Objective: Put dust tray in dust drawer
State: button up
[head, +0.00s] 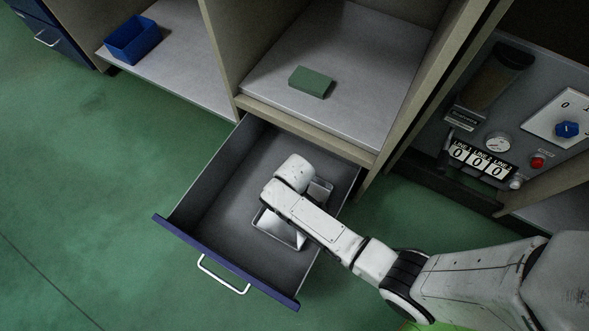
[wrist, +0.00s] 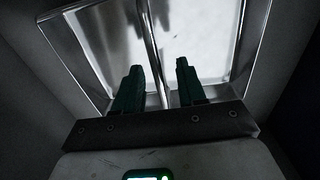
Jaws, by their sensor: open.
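The dust tray (head: 277,232) is a shiny metal tray lying inside the open dust drawer (head: 222,200), towards its right side. My arm hides the tray's middle in the head view. In the wrist view the tray (wrist: 205,45) fills the upper part, with a thin metal bar running across it. My gripper (wrist: 159,68) is over the tray with its two dark fingers apart. The bar shows between the fingers, and I cannot tell if either finger touches it. The fingertips are hidden in the head view.
The drawer's blue front (head: 225,262) has a white handle. A green block (head: 311,82) lies on the shelf above the drawer. A blue bin (head: 133,40) stands on the left shelf. A gauge panel (head: 497,143) is at the right. The green floor at left is clear.

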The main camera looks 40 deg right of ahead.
notch_tip(320, 180, up, 12)
jog(key=p, duration=0.7)
jog(key=s+d+r+m+t, duration=0.1)
jog(key=s+d+r+m, duration=0.3)
jog(key=s+r, duration=1)
jog(key=shift+s+d+r, duration=0.15)
jog(key=shift+s+d, duration=0.05)
jog(key=shift+d, duration=0.8)
jog(key=shift+b, duration=0.35)
